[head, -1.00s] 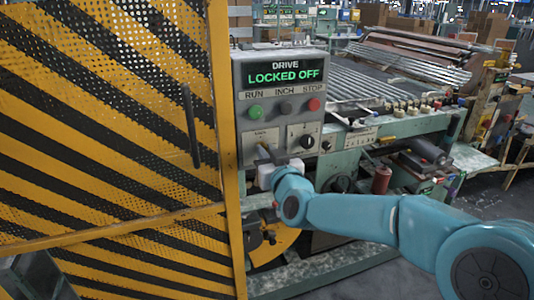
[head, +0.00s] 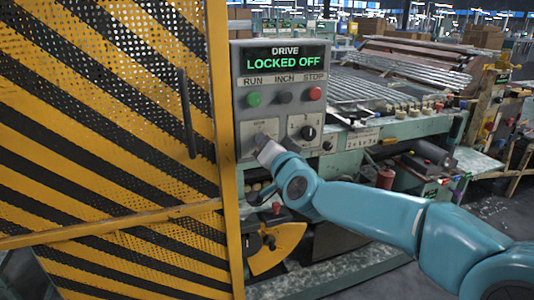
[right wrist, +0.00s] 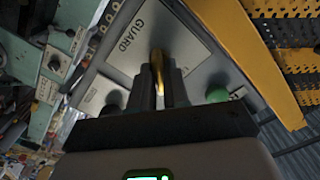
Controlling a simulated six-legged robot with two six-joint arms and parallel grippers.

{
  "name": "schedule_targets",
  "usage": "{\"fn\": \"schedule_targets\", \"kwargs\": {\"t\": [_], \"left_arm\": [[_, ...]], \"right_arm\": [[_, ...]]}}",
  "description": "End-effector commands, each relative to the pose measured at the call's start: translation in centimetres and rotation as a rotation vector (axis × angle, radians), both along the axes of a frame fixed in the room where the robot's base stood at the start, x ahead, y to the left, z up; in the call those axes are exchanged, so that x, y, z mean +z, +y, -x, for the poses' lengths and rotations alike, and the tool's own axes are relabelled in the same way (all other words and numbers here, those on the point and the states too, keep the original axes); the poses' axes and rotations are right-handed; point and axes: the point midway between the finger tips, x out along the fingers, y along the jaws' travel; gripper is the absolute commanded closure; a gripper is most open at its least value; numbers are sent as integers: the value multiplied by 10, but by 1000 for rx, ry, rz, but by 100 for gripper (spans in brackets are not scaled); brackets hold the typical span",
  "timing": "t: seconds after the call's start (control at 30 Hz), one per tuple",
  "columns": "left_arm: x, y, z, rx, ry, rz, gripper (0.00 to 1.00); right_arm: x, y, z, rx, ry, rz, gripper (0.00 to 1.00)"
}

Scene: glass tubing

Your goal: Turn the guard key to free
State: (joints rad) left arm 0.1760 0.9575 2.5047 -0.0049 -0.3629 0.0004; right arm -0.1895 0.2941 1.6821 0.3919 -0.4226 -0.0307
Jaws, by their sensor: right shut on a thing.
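The control box (head: 241,99) is grey and its display (head: 286,56) reads DRIVE LOCKED OFF. In the right wrist view a brass-coloured key (right wrist: 157,72) stands at the GUARD plate (right wrist: 180,45). My right gripper (right wrist: 166,88) is shut on the key, with a finger on each side of it. In the head view the right gripper (head: 262,140) is at the lower left of the box, in front of the guard plate, and the key is hidden there. My left gripper is not in view.
A yellow-and-black striped mesh guard (head: 110,110) stands close on the left, with a dark handle (head: 187,114). Green (head: 254,99), black (head: 285,97) and red (head: 315,93) buttons and a black dial (head: 308,132) sit near the gripper. A machine with rollers extends right.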

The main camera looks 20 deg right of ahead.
Motion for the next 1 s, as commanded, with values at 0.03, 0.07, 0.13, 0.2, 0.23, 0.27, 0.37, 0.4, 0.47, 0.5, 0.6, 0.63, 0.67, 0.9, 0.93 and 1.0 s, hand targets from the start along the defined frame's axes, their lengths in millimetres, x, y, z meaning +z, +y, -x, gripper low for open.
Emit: {"fn": "schedule_targets", "kwargs": {"t": [0.03, 0.07, 0.13, 0.2, 0.23, 0.27, 0.37, 0.4, 0.47, 0.5, 0.6, 0.63, 0.67, 0.9, 0.93, 1.0], "left_arm": [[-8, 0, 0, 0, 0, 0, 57], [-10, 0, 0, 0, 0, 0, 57], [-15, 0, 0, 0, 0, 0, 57], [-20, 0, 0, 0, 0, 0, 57], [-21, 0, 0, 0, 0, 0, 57], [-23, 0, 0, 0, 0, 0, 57], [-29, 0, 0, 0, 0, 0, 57], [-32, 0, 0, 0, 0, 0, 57], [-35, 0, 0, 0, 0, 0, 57], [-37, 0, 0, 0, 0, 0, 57], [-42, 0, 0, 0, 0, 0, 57], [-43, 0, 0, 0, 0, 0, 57], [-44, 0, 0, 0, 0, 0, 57], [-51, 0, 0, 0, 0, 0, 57], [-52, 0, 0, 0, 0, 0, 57], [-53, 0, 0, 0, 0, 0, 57]], "right_arm": [[-3, 0, 0, 0, -1, -45, 100], [-3, 0, 0, 0, 0, -74, 100], [-4, 0, 0, 1, 4, -140, 100], [-4, 0, 0, 0, 6, -207, 100], [-4, 0, 0, 1, 6, -235, 100], [-4, 0, 0, 0, 8, -264, 100], [-4, -1, 0, 1, 12, -359, 100], [-4, -1, 0, 0, 12, -396, 100], [-4, -1, 0, 0, 14, -453, 100], [-4, -1, 0, 1, 16, -489, 100], [-4, -1, 0, 1, 19, -576, 100], [-4, -1, 0, 1, 20, -601, 100], [-4, -1, 0, 1, 21, -626, 100], [-4, -1, 0, 2, 27, -784, 100], [-4, -1, 0, 2, 27, -798, 100], [-4, -1, 0, 2, 28, -831, 100]]}}
